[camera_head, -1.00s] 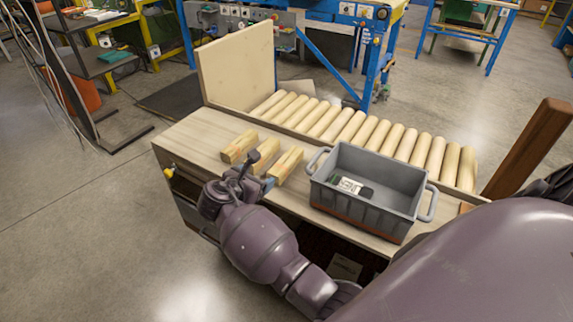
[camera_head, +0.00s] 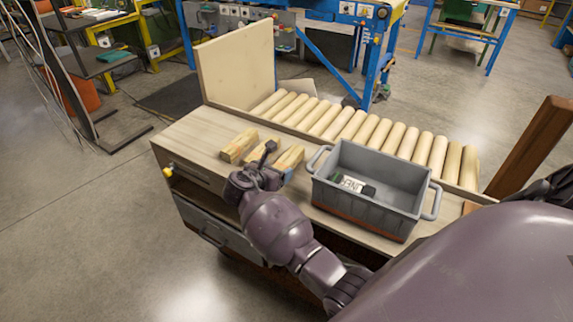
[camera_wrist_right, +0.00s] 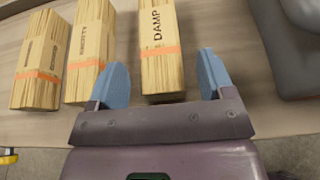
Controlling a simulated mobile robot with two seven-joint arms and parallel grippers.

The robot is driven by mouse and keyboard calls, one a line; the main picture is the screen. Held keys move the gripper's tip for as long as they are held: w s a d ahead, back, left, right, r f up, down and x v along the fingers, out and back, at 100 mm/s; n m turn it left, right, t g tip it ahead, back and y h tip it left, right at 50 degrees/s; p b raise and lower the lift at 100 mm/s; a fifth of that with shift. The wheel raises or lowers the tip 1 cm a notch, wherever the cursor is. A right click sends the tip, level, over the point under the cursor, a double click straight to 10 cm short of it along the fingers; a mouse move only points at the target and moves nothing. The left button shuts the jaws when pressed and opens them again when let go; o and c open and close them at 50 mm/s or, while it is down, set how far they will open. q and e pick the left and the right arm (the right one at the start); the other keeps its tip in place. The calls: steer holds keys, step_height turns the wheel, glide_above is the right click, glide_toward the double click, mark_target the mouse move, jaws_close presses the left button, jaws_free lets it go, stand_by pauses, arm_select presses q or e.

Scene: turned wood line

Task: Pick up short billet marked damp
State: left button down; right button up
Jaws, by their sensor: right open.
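The short billet marked DAMP (camera_wrist_right: 160,45) is pale wood with an orange band, the rightmost of three billets lying side by side in the wrist view. In the head view it is the billet nearest the grey crate (camera_head: 290,156). My right gripper (camera_wrist_right: 162,62) is open, its blue fingers on either side of the near end of this billet, with a gap on both sides. I cannot tell whether the fingers are low enough to be level with it. In the head view, my right wrist partly hides the billets. My left gripper is not in view.
A billet marked KNOTTY (camera_wrist_right: 90,45) lies close to the left finger, with another banded billet (camera_wrist_right: 40,65) beyond. The grey crate (camera_head: 425,200) stands to the right, holding a dark labelled item (camera_head: 352,185). Wooden rollers (camera_head: 350,125) and an upright board (camera_head: 238,70) line the back.

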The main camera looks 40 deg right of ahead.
mark_target(287, 164)
steer(key=x, duration=0.2)
steer(key=shift+d+f, duration=0.2)
steer(key=shift+d, duration=0.05)
steer(key=shift+w+d, duration=0.1)
steer(key=shift+d, duration=0.05)
steer(key=c, duration=1.1)
steer(key=shift+r, duration=0.1)
